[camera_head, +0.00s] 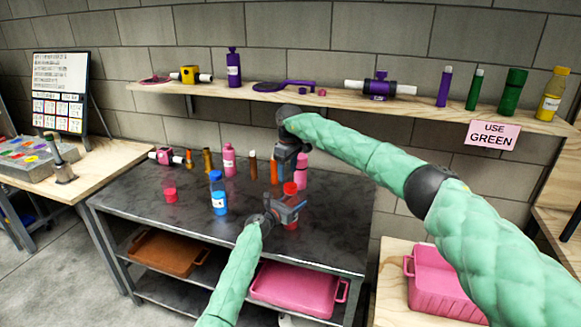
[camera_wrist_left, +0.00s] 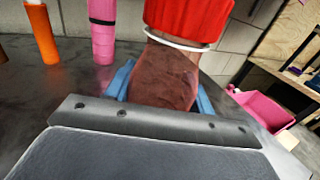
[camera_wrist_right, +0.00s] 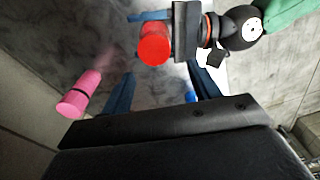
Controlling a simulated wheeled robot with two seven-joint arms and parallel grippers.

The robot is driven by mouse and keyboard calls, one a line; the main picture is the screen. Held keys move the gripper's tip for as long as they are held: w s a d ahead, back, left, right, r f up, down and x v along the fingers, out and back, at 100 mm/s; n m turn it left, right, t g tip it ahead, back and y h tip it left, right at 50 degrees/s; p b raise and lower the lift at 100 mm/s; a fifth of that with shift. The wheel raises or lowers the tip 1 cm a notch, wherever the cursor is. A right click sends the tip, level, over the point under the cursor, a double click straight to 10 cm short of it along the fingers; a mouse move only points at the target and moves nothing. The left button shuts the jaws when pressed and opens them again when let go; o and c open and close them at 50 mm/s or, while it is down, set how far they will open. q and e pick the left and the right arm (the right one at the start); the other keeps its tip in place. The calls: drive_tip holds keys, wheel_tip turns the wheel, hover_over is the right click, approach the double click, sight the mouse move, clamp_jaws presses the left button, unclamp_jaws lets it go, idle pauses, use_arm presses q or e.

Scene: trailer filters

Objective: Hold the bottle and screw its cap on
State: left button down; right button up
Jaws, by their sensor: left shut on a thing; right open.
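A dark red bottle (camera_wrist_left: 165,75) with a bright red cap (camera_wrist_left: 180,18) stands upright between my left gripper's fingers (camera_wrist_left: 160,90), which are shut on it. A white ring shows just under the cap; how tight the cap sits cannot be told. In the head view the cap (camera_head: 290,188) shows above my left gripper (camera_head: 290,210), with the bottle (camera_head: 291,224) partly hidden below. My right gripper (camera_head: 289,163) is above and behind the cap, open and empty. In the right wrist view the cap (camera_wrist_right: 154,46) lies beyond the open fingers (camera_wrist_right: 162,90), apart from them.
A blue-capped bottle (camera_head: 219,203) stands left of my left gripper on the dark table (camera_head: 150,205). Pink bottles (camera_head: 229,160) (camera_head: 301,171) and orange and brown tubes (camera_head: 252,167) stand behind. A loose red cap (camera_head: 170,194) lies at left. A shelf (camera_head: 345,107) runs above.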

drive_tip(key=n, duration=0.6)
drive_tip(key=shift+r, duration=0.4)
drive_tip(key=n, duration=0.7)
drive_tip(key=shift+w+r, duration=0.1)
drive_tip(key=shift+r, duration=0.2)
drive_tip(key=n, duration=0.6)
drive_tip(key=shift+d+r+n, duration=0.15)
drive_tip(key=shift+r+n, duration=0.05)
drive_tip(key=shift+n, duration=0.2)
drive_tip(key=n, duration=0.6)
drive_tip(key=shift+d+r+n, duration=0.1)
drive_tip(key=shift+d+n, duration=0.05)
drive_tip(key=shift+n, duration=0.15)
drive_tip(key=n, duration=0.4)
drive_tip(key=shift+d, duration=0.1)
drive_tip(key=n, duration=0.8)
drive_tip(key=shift+d, duration=0.1)
drive_tip(key=n, duration=0.5)
